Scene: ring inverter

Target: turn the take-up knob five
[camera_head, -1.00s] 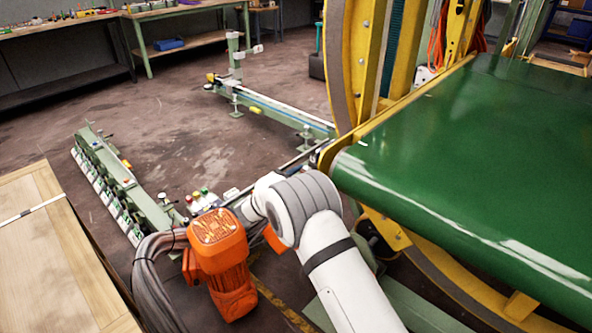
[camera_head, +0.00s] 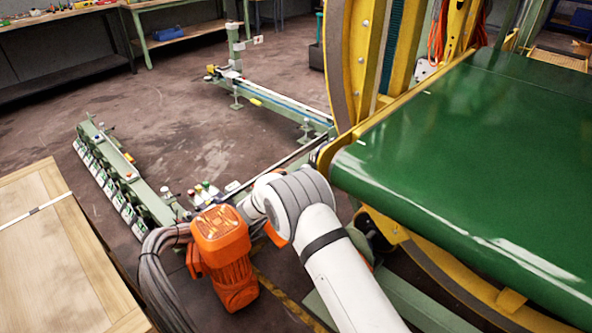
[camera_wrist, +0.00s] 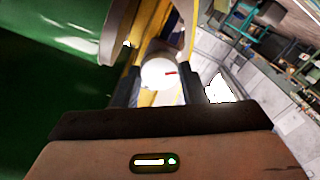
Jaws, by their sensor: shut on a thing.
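A pale round knob with a small red mark, which I take to be the take-up knob (camera_wrist: 156,76), shows in the wrist view. It sits between the two dark fingers of my gripper (camera_wrist: 160,82), which is shut on it. The knob's face is overexposed, so its turn angle is hard to read beyond the red mark. In the head view my white arm reaches down beside the green belt (camera_head: 470,170), and its links hide the gripper and knob.
The green belt and yellow ring frame (camera_head: 352,60) stand close on the right. An orange motor (camera_head: 222,240) with grey cables is near my arm. A green rail with several white units (camera_head: 112,185) lies to the left, beside a wooden tabletop (camera_head: 50,250). Open floor (camera_head: 170,105) lies behind.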

